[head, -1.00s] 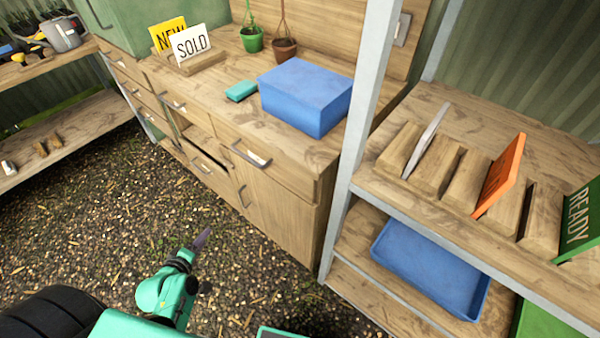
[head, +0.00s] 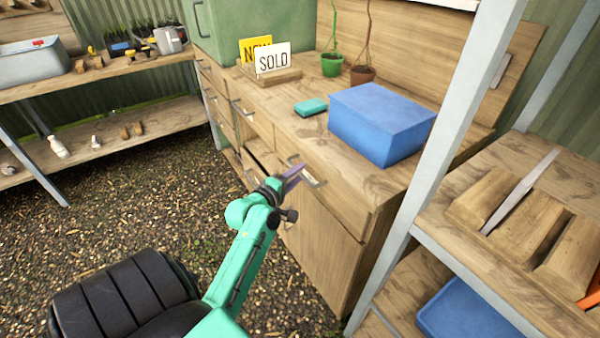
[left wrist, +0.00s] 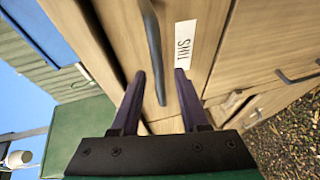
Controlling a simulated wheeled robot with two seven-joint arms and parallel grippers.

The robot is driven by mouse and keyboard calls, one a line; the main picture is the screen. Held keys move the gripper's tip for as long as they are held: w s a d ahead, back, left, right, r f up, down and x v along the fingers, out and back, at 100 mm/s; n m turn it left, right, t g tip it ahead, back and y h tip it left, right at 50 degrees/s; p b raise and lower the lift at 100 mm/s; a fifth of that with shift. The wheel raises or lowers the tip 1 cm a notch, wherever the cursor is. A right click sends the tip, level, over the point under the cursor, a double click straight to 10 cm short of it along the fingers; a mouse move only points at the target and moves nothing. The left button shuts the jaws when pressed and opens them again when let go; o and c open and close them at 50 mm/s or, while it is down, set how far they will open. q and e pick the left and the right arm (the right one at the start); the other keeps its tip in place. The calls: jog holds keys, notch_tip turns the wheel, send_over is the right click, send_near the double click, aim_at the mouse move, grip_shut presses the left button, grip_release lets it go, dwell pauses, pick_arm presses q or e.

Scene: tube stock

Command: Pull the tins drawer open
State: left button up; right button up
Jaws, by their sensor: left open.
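The tins drawer (head: 345,200) is the wooden front at the right end of the bench's top row. It looks flush with the bench. Its white label (left wrist: 185,46) reads TINS in the left wrist view. Its dark bar handle (head: 313,179) also shows in the left wrist view (left wrist: 153,40). My left gripper (head: 292,178) is open at the drawer front. In the left wrist view its two fingertips (left wrist: 160,72) lie on either side of the handle, which runs between them. I cannot tell whether they touch it. My right gripper is not in view.
A blue box (head: 380,122), a teal block (head: 311,107) and potted plants stand on the bench top. A grey-posted shelf with a blue tray (head: 475,315) stands close at right. A dark gap shows in the bench left of the tins drawer. Gravel floor lies open at left.

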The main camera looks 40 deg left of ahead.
pick_arm(q)
jog(key=shift+w+f, duration=0.15)
jog(key=shift+w, duration=0.5)
grip_shut()
dwell(0.9)
